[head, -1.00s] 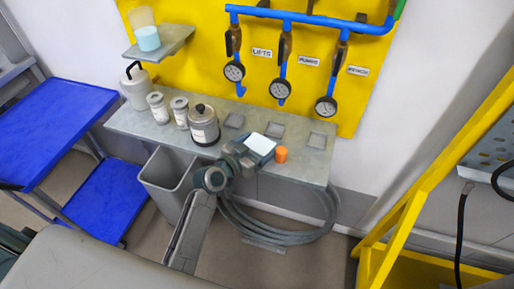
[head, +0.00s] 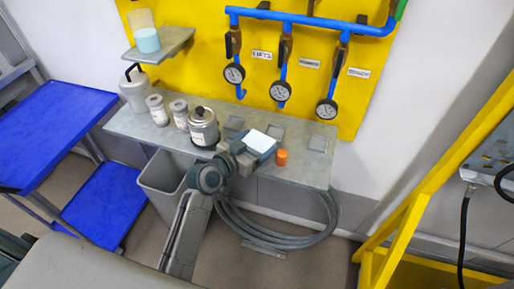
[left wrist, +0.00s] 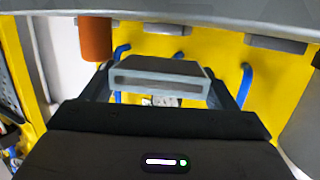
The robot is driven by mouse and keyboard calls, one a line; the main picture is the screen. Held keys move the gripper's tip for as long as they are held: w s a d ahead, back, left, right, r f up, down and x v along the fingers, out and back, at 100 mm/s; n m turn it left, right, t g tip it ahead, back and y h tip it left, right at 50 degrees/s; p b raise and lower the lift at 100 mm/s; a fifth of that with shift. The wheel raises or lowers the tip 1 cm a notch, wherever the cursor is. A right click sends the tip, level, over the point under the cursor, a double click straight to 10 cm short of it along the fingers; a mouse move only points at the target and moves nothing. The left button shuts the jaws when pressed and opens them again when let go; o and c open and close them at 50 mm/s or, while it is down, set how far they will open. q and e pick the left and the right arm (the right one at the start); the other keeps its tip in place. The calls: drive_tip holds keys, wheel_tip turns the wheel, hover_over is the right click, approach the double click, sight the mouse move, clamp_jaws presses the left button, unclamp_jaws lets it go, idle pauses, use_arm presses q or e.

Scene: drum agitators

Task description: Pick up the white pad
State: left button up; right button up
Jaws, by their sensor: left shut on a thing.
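The white pad (head: 262,141) shows as a pale square top at the end of my left arm, over the grey wall bench (head: 318,170). My left gripper (head: 254,146) is shut on it. In the left wrist view the pad (left wrist: 160,80) is a flat grey-and-white block between the two fingers of the gripper (left wrist: 163,88). It looks apart from the bench edge, which crosses the top of that view. The gripper's wrist hides part of the bench front. My right gripper is in neither view.
An orange cylinder (head: 282,157) stands on the bench just right of the pad. A dark-lidded canister (head: 203,128) and two white jars stand to the left. Pressure gauges (head: 281,91) hang on blue pipes behind. A coiled hose (head: 280,235) hangs below.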

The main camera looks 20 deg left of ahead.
use_arm(q)
drive_tip(key=s+r+b, duration=0.1)
drive_tip(key=s+b, duration=0.2)
drive_tip(key=s, duration=1.2)
drive_tip(key=w+a+r+n+t+y, duration=0.1)
drive_tip(key=w+a+r+n+y, duration=0.3)
drive_tip(key=w, duration=0.3)
drive_tip(key=shift+w+r+y, duration=0.15)
drive_tip(key=shift+y, duration=0.65)
drive_tip(key=shift+w+a+r+n+y, duration=0.25)
drive_tip(key=shift+a+n+y, duration=0.05)
drive_tip(key=shift+n+y, duration=0.1)
